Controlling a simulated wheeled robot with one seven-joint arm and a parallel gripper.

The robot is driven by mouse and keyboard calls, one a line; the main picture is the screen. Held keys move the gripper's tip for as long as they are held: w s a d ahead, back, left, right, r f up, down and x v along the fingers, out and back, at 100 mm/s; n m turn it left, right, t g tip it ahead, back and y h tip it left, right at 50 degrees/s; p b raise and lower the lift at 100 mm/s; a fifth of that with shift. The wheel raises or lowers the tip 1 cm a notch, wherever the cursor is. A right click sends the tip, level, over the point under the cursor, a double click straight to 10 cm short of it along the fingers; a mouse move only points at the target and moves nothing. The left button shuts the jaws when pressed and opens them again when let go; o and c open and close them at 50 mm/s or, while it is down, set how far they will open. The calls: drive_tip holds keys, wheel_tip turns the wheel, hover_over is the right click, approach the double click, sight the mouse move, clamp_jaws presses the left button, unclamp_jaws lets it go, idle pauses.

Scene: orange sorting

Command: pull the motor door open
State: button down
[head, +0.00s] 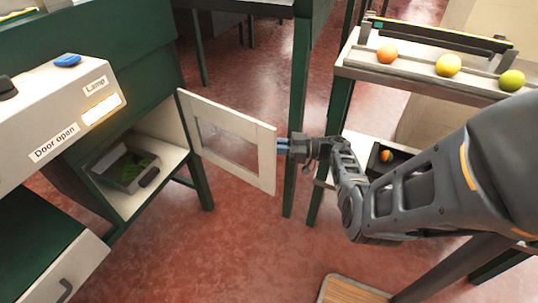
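The motor door (268,158) is a pale-framed panel with a clear window. It stands swung out from the green cabinet (100,45), hinged on its left side. The compartment behind it is exposed and holds a grey tray (124,169) with green material in it. My gripper (283,146) is at the door's outer right edge, its blue fingertips touching or very close to it. Whether the fingers are closed on a handle or on the edge is too small to tell.
A control box labelled "Door open" and "Lamp" (70,112) has a lit lamp panel and a blue button. A shelf (425,77) at right carries an orange and two yellow-green fruits. A green post (300,100) stands behind my gripper. Red floor (200,250) is open below the door.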

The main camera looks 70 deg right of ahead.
drive_tip(key=shift+w+d+r, duration=0.1)
drive_tip(key=shift+w+r, duration=0.05)
drive_tip(key=shift+w, duration=0.3)
drive_tip(key=c, duration=1.2)
unclamp_jaws()
drive_tip(key=shift+s, duration=0.15)
drive_tip(key=v, duration=0.7)
drive_tip(key=shift+s+d+b, duration=0.1)
drive_tip(key=shift+s+b, duration=0.15)
drive_tip(key=shift+b, duration=0.1)
